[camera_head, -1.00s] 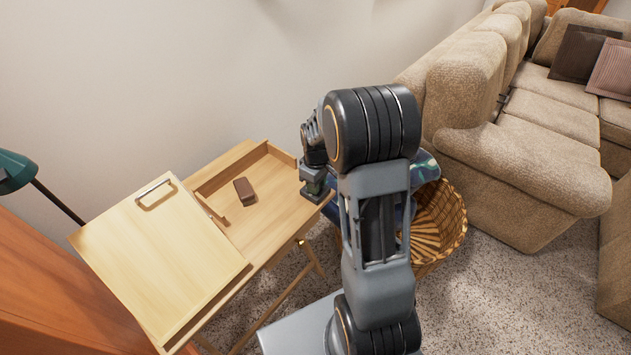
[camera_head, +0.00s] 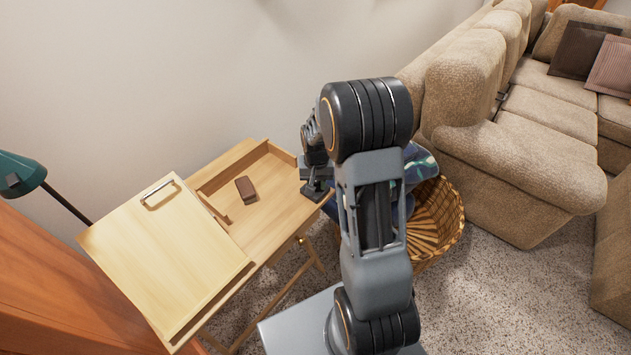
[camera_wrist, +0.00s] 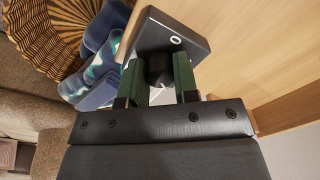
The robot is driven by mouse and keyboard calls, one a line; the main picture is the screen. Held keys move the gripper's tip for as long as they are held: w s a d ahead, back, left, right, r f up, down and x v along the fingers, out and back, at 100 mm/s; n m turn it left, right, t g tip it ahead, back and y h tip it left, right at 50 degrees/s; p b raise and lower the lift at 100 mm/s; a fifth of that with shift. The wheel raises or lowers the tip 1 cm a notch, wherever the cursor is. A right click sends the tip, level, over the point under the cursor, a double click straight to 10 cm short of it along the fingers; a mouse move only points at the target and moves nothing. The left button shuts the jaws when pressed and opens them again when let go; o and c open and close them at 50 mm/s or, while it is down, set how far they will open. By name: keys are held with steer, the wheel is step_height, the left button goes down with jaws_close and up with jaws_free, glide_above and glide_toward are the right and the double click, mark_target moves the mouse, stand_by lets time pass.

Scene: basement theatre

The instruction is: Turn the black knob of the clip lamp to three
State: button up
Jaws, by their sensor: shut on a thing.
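The black knob (camera_wrist: 159,70) shows in the wrist view on a dark box-like housing (camera_wrist: 160,28) at the edge of the wooden desk. A white ring-shaped mark is on the housing near the knob. My gripper (camera_wrist: 160,80) is shut on the knob, with one green finger on each side of it. In the head view my gripper (camera_head: 316,186) is at the desk's right edge, partly hidden by my arm. I cannot read the knob's setting. The rest of the clip lamp is not clearly visible.
The desk (camera_head: 275,205) holds a small brown block (camera_head: 246,189) and a raised board (camera_head: 165,258). A wicker basket (camera_head: 440,220) with blue cloth (camera_head: 421,165) stands right of the desk. A beige sofa (camera_head: 520,180) is further right. A green lamp shade (camera_head: 18,174) is at far left.

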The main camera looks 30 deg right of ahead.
mark_target(316, 183)
steer(key=m, duration=0.5)
steer(key=shift+s+m+p, duration=0.2)
steer(key=shift+m+p, duration=0.1)
steer(key=shift+p, duration=0.1)
steer(key=m, duration=0.5)
steer(key=shift+f+p, duration=0.1)
steer(key=shift+p, duration=0.2)
steer(key=shift+m, duration=0.3)
steer(key=o, duration=0.9)
steer(key=shift+w, duration=0.1)
steer(key=shift+r, duration=0.2)
steer(key=shift+r, duration=0.35)
step_height(316, 183, up, 13)
steer(key=shift+f+p, duration=0.1)
steer(key=shift+p, duration=0.9)
